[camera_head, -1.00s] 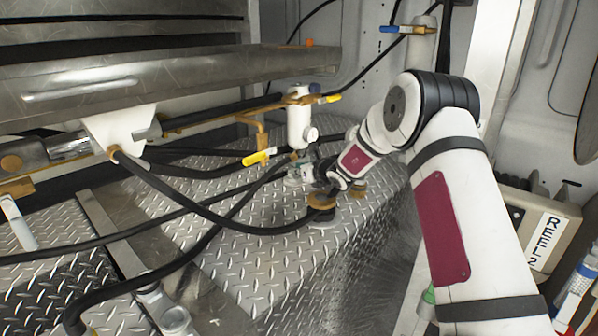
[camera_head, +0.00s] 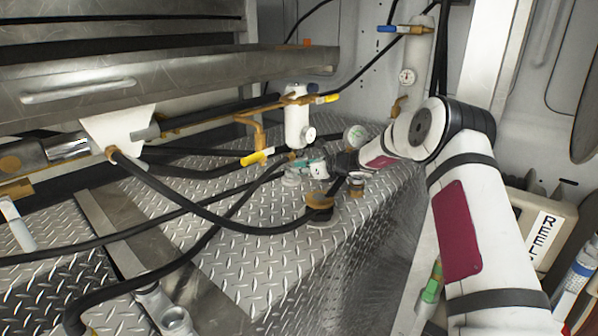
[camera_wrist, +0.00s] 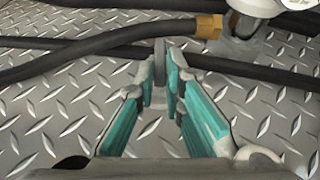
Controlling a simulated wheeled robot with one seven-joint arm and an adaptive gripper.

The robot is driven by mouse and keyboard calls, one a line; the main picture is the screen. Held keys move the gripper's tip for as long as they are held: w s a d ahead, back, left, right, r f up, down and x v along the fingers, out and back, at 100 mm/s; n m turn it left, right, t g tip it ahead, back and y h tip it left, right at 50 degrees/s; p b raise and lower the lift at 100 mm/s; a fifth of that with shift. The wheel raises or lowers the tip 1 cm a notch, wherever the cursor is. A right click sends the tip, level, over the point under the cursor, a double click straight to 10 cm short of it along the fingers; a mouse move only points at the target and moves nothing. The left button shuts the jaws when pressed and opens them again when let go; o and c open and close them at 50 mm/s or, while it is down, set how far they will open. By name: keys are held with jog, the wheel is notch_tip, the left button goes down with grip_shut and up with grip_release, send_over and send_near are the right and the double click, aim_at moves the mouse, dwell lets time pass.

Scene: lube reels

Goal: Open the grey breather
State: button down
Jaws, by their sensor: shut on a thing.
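My gripper (camera_head: 306,166) is low over the diamond-plate deck, its teal fingers pointing left in the head view. In the wrist view the teal fingers (camera_wrist: 167,90) converge on a thin, upright grey piece (camera_wrist: 159,62), which I take to be part of the grey breather. In the head view the grey breather (camera_head: 291,178) appears as a small grey fitting at the fingertips, just below the white cylinder. The fingers partly cover it, so I cannot tell how far it is turned.
A black hose with a brass end (camera_wrist: 208,27) crosses beyond the fingertips. Brass caps (camera_head: 319,203) (camera_head: 356,181) stand close to my gripper. A white cylinder (camera_head: 297,122) with yellow-handled valves rises behind it. Bare diamond plate (camera_head: 270,270) lies in front.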

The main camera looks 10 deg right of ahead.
jog(key=shift+r, duration=0.1)
jog(key=c, duration=1.7)
grip_release()
jog(key=shift+d, duration=0.1)
jog(key=v, duration=1.2)
jog(key=shift+w, duration=0.1)
